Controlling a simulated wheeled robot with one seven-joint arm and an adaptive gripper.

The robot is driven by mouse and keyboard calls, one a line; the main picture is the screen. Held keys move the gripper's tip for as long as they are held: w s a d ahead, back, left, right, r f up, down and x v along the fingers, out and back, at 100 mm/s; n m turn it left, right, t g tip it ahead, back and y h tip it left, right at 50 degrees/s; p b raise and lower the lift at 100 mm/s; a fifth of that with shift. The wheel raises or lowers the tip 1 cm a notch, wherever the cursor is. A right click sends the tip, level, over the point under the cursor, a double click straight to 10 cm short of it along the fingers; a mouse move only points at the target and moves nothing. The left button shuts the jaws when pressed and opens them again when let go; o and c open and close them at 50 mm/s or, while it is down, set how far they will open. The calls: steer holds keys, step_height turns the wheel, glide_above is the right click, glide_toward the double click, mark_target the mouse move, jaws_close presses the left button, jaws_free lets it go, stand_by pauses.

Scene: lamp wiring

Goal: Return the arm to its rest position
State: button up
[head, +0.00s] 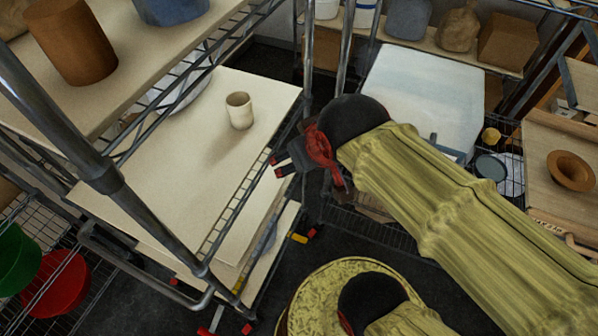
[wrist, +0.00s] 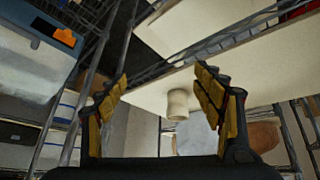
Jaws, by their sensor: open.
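My arm reaches in from the lower right of the head view in a yellow-green sleeve. My gripper (head: 283,167) is at its end, beside the right edge of a cream shelf board (head: 150,185). In the wrist view my gripper (wrist: 163,88) shows its two yellow-padded fingers spread wide, with nothing between them touching the pads. A cream cup (head: 239,110) stands upright on the shelf board, apart from my gripper. The cup also shows in the wrist view (wrist: 178,104), beyond the fingers.
Metal rack posts (head: 70,120) and wire rails stand close to my gripper. A brown pot (head: 68,42) is on the upper board. A white bin (head: 425,90) lies behind my arm. A brown bowl (head: 571,171) is at right. Red (head: 56,282) and green bins are lower left.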

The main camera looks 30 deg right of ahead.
steer(key=shift+g+y, duration=0.5)
steer(key=s+a, duration=0.1)
steer(key=s, duration=0.1)
steer(key=s+a, duration=0.1)
steer(key=shift+s+a+f, duration=0.25)
steer(key=shift+s+a, duration=0.1)
stand_by(0.4)
